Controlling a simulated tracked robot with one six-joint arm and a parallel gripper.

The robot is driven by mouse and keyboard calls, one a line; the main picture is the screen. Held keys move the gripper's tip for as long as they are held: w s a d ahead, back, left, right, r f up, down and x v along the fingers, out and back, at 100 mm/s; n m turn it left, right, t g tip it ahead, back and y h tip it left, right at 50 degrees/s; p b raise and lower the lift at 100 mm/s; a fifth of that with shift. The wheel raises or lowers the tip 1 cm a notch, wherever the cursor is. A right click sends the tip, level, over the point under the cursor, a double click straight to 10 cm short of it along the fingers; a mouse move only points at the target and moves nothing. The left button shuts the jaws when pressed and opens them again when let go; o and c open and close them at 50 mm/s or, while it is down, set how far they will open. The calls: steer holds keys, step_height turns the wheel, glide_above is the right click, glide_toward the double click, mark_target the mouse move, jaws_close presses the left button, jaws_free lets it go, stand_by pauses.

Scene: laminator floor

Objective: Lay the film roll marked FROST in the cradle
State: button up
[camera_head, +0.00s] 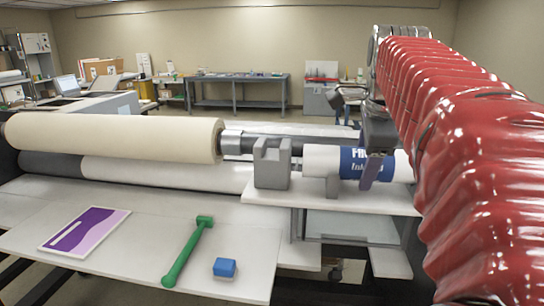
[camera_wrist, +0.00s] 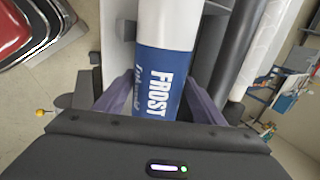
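The film roll marked FROST (camera_head: 323,160) is white with a blue printed band. In the wrist view it shows the word FROST (camera_wrist: 153,95) on the blue band. It lies level just above a white shelf, with a short grey support (camera_head: 333,187) under it. A grey block with a notched top (camera_head: 270,170) stands left of its end; I cannot tell if this is part of the cradle. My gripper (camera_head: 372,172) is over the blue band, with one purple finger on each side of the roll (camera_wrist: 168,98). Whether the fingers press on it is unclear.
A large cream roll (camera_head: 115,135) and a grey shaft (camera_head: 262,142) lie behind and left. The front table holds a purple-and-white sheet (camera_head: 85,231), a green hammer-like tool (camera_head: 188,252) and a blue block (camera_head: 225,267). The shelf (camera_head: 375,203) is narrow.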

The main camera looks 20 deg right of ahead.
steer(key=o, duration=0.3)
steer(key=v, duration=1.3)
steer(key=shift+s+a+r, duration=0.15)
steer(key=shift+r, duration=0.15)
stand_by(0.7)
